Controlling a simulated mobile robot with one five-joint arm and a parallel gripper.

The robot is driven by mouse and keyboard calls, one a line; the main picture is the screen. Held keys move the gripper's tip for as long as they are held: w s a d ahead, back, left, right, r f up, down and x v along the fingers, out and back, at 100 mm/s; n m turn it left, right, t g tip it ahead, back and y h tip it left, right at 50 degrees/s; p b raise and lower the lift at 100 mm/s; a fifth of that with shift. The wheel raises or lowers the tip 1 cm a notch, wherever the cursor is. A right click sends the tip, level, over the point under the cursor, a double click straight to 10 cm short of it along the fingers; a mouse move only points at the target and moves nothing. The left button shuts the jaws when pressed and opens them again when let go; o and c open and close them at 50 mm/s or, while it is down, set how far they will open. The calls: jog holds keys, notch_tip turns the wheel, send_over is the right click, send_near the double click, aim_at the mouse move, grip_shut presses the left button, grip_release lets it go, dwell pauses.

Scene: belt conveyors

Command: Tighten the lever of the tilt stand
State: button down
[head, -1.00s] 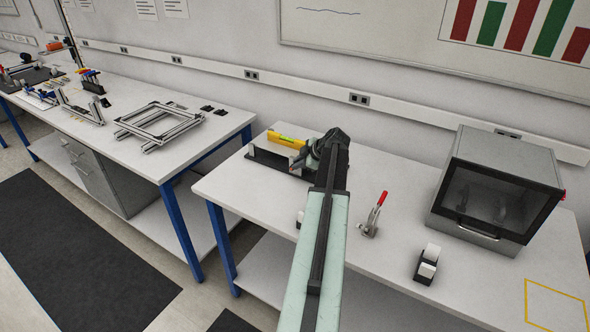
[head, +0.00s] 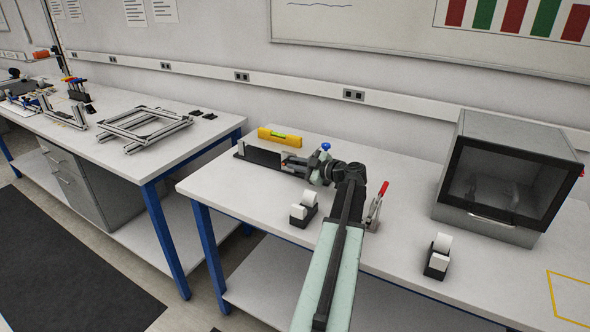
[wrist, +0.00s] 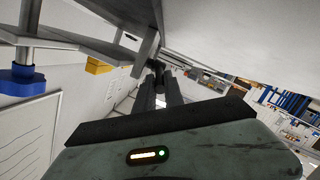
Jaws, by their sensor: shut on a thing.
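The tilt stand (head: 262,157) is a low black piece with a pale upright at its left end, on the right-hand bench. A blue knob (head: 326,147) stands near its right end; a blue knob also shows at the left of the wrist view (wrist: 22,78). My gripper (head: 291,166) reaches in from the right at the stand's right end. In the wrist view its dark fingers (wrist: 158,88) are shut on a small dark part, seemingly the lever (wrist: 157,66). The fingers mostly hide it, so its angle cannot be told.
A yellow level (head: 280,137) lies behind the stand. A tape dispenser (head: 303,210), a red-handled clamp (head: 378,205) close to my arm, and another dispenser (head: 437,257) stand on the bench (head: 395,255). A grey oven-like box (head: 508,180) is at right.

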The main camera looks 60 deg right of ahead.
dwell(0.4)
jog(key=c, duration=1.7)
grip_release()
